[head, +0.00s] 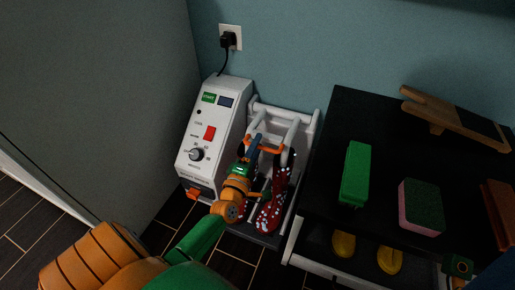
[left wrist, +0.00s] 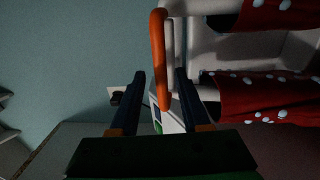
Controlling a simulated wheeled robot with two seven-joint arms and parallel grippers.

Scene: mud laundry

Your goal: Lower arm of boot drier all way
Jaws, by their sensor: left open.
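The boot drier (head: 213,135) is a white box with a dial and red switch, standing against the wall. White tubes (head: 290,130) rise beside it, with an orange bar (head: 270,148) across them. Red boots with white dots (head: 270,210) sit on the tubes. My left gripper (head: 256,146) is at the orange bar. In the left wrist view the open dark fingers (left wrist: 160,72) are on either side of the lower end of the orange bar (left wrist: 158,50). I cannot tell whether they touch it. Part of what seems my right gripper (head: 458,266) shows at the lower right edge.
Yellow items (head: 343,244) lie below. A wall socket (head: 230,37) is behind. A large grey surface (head: 90,90) closes off the left.

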